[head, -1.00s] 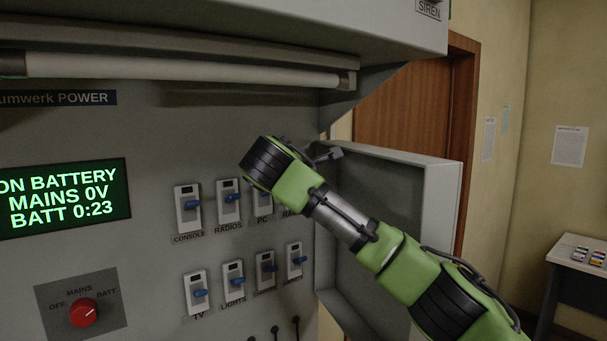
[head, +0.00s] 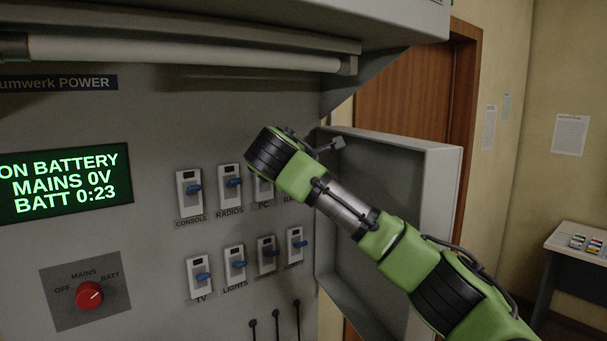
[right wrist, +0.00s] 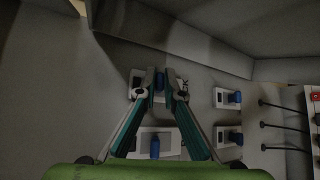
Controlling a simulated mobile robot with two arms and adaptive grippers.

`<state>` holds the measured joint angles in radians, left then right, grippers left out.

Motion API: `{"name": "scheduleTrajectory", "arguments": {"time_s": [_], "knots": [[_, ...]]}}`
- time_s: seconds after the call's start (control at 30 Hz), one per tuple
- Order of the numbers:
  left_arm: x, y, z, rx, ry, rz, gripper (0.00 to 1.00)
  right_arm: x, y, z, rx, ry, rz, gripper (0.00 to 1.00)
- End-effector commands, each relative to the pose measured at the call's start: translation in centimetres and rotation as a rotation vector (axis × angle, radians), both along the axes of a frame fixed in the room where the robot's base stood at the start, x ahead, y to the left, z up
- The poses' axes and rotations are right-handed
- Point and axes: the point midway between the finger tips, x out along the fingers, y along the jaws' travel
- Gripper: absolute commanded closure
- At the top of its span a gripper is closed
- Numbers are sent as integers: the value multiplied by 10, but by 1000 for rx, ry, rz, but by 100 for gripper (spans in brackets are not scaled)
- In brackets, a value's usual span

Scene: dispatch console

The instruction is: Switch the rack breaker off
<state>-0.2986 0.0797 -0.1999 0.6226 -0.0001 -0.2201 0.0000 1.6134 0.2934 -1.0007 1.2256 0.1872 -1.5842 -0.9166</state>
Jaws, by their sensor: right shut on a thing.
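The rack breaker is the upper-row breaker farthest right on the grey panel. In the head view my right wrist hides it, and only part of its label (head: 290,199) shows. In the right wrist view its light body (right wrist: 136,82) and blue lever (right wrist: 158,82) show between my fingers. My right gripper (right wrist: 160,91) is shut on this lever, its fingertips at either side. Whether the lever stands on or off I cannot tell. My left gripper is in neither view.
The PC breaker (right wrist: 155,143) sits close beside the gripper. Lower-row breakers (right wrist: 228,97) and black stems (right wrist: 287,104) are nearby. An open cabinet door (head: 392,235) stands right of the panel. A lit display (head: 66,183) reads ON BATTERY; a red knob (head: 89,295) is below it.

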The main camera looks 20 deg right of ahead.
Motion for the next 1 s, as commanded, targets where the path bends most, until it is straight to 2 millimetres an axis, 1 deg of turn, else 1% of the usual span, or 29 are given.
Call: {"name": "scheduleTrajectory", "arguments": {"time_s": [0.03, 0.17, 0.37, 0.7, 0.8, 1.0], "knots": [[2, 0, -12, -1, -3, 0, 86, -1, 0, -8, 6, -16, 1, 100], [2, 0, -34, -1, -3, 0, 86, -2, 0, -15, 30, -81, 2, 100], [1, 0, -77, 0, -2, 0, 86, -4, 0, -27, 83, -221, 2, 100], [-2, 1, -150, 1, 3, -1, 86, -5, 0, -44, 187, -503, 1, 100], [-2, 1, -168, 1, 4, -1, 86, -4, 0, -47, 215, -585, 2, 100], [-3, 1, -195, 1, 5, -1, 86, -1, 1, -52, 266, -723, 0, 100]]}}
